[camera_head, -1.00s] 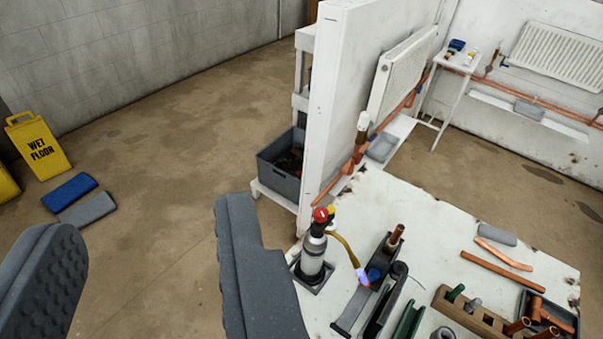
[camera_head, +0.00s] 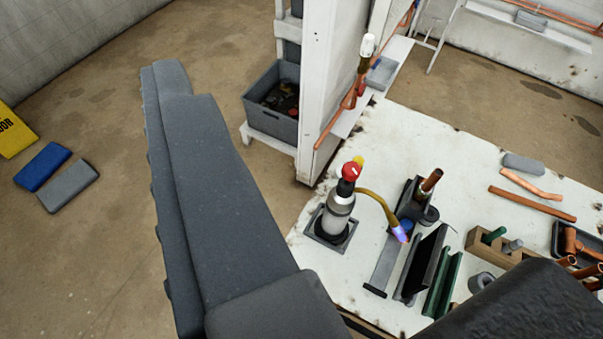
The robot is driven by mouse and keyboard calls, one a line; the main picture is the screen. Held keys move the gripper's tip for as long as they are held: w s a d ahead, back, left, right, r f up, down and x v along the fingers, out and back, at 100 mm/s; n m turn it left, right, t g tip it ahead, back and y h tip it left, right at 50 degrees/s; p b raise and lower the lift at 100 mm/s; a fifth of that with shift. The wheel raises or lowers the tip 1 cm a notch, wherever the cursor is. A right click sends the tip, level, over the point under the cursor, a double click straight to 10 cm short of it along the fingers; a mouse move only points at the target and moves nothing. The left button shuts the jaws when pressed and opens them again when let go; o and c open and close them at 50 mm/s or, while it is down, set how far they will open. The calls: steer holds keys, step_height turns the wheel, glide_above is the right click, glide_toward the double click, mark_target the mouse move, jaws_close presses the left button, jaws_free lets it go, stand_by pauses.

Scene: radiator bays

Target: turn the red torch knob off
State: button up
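The torch (camera_head: 338,215) stands upright in a dark square holder on the white bench (camera_head: 400,130). Its red knob (camera_head: 351,171) is on top, with a yellow part just behind it. A brass tube curves right from the torch to a bluish-violet flame (camera_head: 400,234) at its tip. My gripper (camera_head: 165,90) shows one large dark grey finger left of the torch, apart from the knob. The ridged pad on its left side has nothing against it.
Copper pipes (camera_head: 532,203), a grey block (camera_head: 523,163), a wooden holder (camera_head: 490,245) and green and dark channel pieces (camera_head: 442,285) lie right of the torch. A white partition (camera_head: 330,80) and a grey crate (camera_head: 272,118) stand behind. Open floor lies left, with blue and grey pads.

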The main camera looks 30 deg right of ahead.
steer(key=w+a+f+m+h+b, duration=0.1)
steer(key=w+f, duration=0.3)
steer(key=f, duration=0.3)
steer(key=w+a+f+m+b, duration=0.1)
steer(key=w+f+b, duration=0.15)
steer(key=f, duration=0.45)
steer(key=m+g+h+b, duration=0.2)
steer(key=m+h+b, duration=0.35)
steer(key=h, duration=0.65)
glide_toward(350, 176)
steer(key=shift+b+x, duration=0.45)
steer(key=shift+x, duration=5.3)
steer(key=shift+m, duration=0.25)
steer(key=shift+c, duration=0.3)
steer(key=c, duration=0.9)
steer(key=shift+a+f, duration=0.1)
steer(key=shift+a, duration=0.1)
steer(key=shift+d, duration=0.15)
